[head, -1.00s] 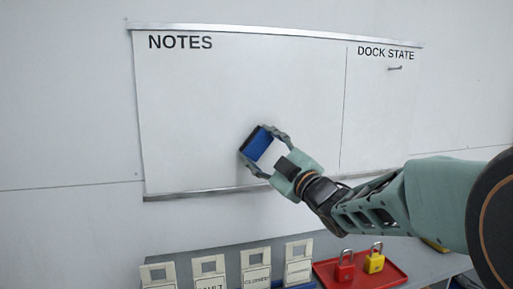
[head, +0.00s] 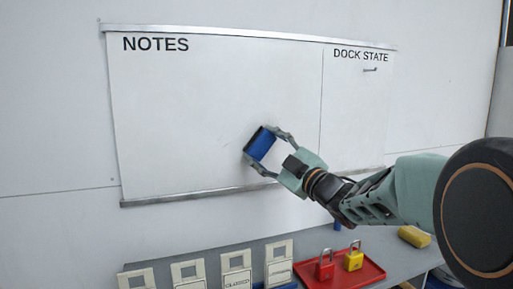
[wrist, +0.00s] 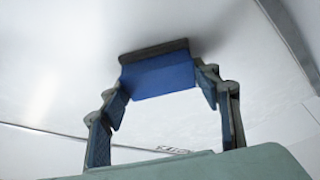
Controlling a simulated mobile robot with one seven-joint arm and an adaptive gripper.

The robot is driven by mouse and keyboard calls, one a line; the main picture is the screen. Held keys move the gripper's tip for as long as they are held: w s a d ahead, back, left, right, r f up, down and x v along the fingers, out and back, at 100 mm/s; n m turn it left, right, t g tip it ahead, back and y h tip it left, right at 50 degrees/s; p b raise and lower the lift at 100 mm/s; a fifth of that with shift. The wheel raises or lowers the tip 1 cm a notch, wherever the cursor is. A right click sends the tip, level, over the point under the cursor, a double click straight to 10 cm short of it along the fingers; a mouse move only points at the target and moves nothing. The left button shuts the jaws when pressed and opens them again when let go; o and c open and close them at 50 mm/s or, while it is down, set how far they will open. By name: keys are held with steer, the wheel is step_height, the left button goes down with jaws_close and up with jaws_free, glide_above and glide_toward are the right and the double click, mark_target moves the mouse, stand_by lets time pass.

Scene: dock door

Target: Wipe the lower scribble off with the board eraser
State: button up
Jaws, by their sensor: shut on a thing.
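The board eraser (head: 262,146) has a blue body and a dark felt side. My gripper (head: 267,152) is shut on it, with a finger at each end. The felt faces the whiteboard (head: 180,120) in the lower right part of the NOTES area, touching or very close to it. The wrist view also shows the eraser (wrist: 158,76) between my fingers, its dark felt against or close to the white surface. No scribble shows on the visible board; the patch behind the eraser and gripper is hidden.
The wall left of the board is clear.

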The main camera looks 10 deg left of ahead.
steer(key=shift+a, duration=0.1)
steer(key=shift+s+a+b, duration=0.8)
steer(key=shift+a+b, duration=0.4)
steer(key=shift+a, duration=0.45)
steer(key=shift+s+a+b, duration=0.85)
steer(key=shift+a+b, duration=0.35)
steer(key=shift+a, duration=0.5)
steer(key=shift+s+a+b, duration=0.8)
steer(key=shift+a+b, duration=0.4)
steer(key=shift+a, duration=0.45)
